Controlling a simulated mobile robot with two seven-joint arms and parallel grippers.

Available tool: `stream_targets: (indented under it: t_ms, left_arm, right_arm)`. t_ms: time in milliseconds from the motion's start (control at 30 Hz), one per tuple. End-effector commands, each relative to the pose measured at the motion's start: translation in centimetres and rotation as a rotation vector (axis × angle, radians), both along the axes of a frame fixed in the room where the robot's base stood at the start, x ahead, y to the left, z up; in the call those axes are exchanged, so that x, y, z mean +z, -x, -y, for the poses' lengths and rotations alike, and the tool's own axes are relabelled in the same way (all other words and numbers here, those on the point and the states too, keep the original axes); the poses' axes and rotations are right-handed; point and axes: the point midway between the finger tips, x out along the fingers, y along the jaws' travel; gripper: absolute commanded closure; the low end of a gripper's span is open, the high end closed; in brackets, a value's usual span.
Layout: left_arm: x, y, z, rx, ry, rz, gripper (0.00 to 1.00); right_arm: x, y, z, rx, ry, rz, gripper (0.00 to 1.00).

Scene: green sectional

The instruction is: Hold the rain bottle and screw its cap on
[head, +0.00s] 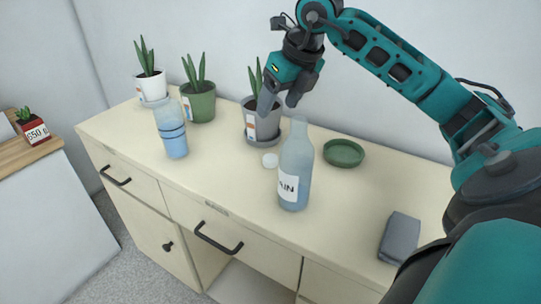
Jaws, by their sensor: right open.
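The rain bottle (295,168) stands upright on the cream cabinet top, clear with bluish liquid and a white label ending in "IN". No cap shows on its neck. A small white round cap (270,160) lies on the cabinet top just left of the bottle. My right gripper (278,101) is open and empty, pointing down above and behind the cap, in front of the grey pot. It is up and left of the bottle's neck and touches neither. My left gripper is not in view.
Potted plants in a white pot (151,86), green pot (199,104) and grey pot (262,124) line the back. A blue-banded clear container (172,133) stands left. A green saucer (343,153) and grey block (399,238) are right. The cabinet's front middle is clear.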

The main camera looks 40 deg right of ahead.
Motion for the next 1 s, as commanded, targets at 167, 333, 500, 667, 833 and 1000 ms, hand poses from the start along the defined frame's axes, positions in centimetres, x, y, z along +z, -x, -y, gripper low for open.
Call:
stream_targets:
  t_ms: [167,333,500,667,833,1000]
  left_arm:
    - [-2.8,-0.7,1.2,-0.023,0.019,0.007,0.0]
    - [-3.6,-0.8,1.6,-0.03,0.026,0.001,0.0]
    - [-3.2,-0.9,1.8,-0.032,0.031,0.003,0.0]
    - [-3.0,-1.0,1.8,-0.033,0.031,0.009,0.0]
    - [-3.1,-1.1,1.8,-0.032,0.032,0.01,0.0]
    - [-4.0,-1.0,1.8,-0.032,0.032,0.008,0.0]
  right_arm:
    - [-4.0,0.4,1.5,-0.043,0.053,-0.009,0.31]
    - [-5.3,0.4,1.4,-0.04,0.051,-0.007,0.31]
    - [-5.4,0.4,1.4,-0.038,0.05,-0.008,0.31]
    - [-5.3,0.4,1.3,-0.038,0.049,-0.008,0.31]
    - [-6.0,0.2,1.3,-0.037,0.047,-0.01,0.31]
    - [-8.9,-0.9,1.4,-0.036,0.045,-0.013,0.31]
